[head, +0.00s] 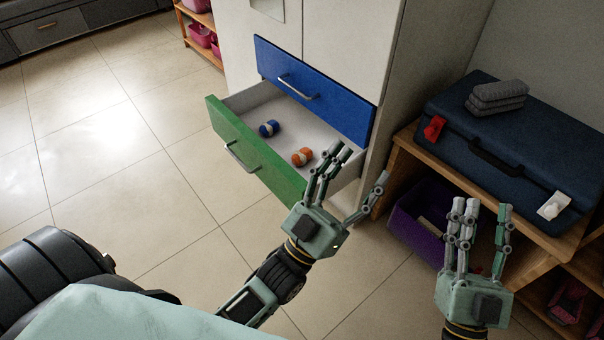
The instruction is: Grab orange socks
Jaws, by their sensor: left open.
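The orange socks (302,157), a small rolled bundle with a pale band, lie in the open green-fronted drawer (256,160) in the head view. A similar blue sock bundle (268,128) lies further left in the same drawer. My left gripper (357,170) is open and empty, its fingers pointing up and right. It is over the drawer's right end, just right of the orange socks and apart from them. My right gripper (482,212) is open and empty at the lower right, in front of the wooden shelf.
A closed blue drawer front (315,90) sits above the open drawer in the white cabinet (350,45). A wooden shelf (530,235) at the right holds a dark blue suitcase (505,135) with folded grey cloth (497,97). A purple bin (418,217) is below. Tiled floor at left is clear.

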